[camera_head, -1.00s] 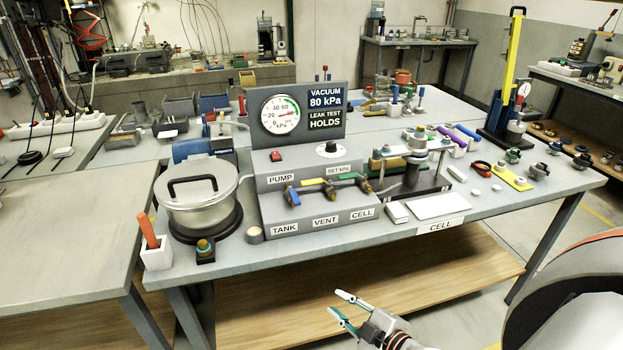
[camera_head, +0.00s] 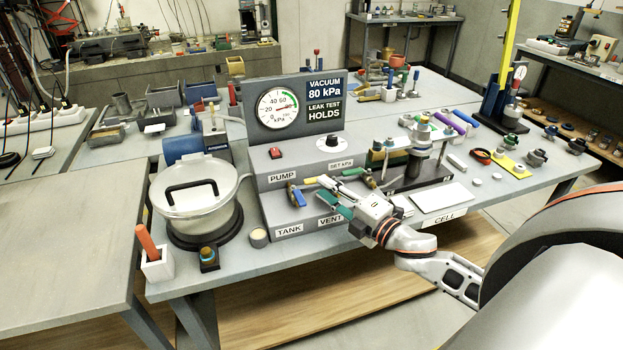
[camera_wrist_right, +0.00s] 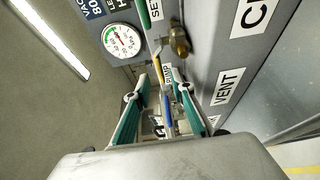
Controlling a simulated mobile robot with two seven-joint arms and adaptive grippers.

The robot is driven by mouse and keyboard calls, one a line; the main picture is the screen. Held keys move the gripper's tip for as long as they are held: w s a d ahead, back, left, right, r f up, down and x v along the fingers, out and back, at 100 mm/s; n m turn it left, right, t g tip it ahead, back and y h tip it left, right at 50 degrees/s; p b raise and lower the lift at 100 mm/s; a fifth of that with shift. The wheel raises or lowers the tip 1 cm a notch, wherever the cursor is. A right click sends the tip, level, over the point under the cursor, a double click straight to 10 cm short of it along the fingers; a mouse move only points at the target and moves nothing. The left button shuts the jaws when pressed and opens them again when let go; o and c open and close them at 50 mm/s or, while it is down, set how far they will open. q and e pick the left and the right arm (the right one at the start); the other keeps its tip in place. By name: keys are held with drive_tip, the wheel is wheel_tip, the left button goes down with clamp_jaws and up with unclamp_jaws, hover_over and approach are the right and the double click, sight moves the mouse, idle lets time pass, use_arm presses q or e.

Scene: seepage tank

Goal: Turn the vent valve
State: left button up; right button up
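The vent valve's yellow lever (camera_head: 311,181) sits on the grey panel between the blue-handled tank valve (camera_head: 297,197) and the green-handled cell valve (camera_head: 353,172). My right gripper (camera_head: 328,196) is at the front of the panel, over the VENT label (camera_head: 329,220), hiding the vent valve's body. In the right wrist view, the gripper's green-padded fingers (camera_wrist_right: 160,108) are apart. The yellow lever (camera_wrist_right: 167,76) and the blue handle (camera_wrist_right: 168,106) show in the gap between them. I cannot tell whether a finger touches the lever. My left gripper is not in view.
The gauge (camera_head: 278,108) stands above the panel beside a sign reading 80 kPa. A lidded pot (camera_head: 195,215) is at left, with an orange-handled tool (camera_head: 147,243) in a white holder. The cell fixture (camera_head: 418,150) and a white plate (camera_head: 441,197) lie right of the gripper.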

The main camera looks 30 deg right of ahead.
sight(316, 183)
drive_tip(key=shift+w+a+f, duration=0.1)
drive_tip(key=shift+w+a, duration=0.1)
drive_tip(key=shift+w, duration=1.15)
drive_tip(key=shift+w+a, duration=0.2)
drive_tip(key=shift+w, duration=1.15)
clamp_jaws()
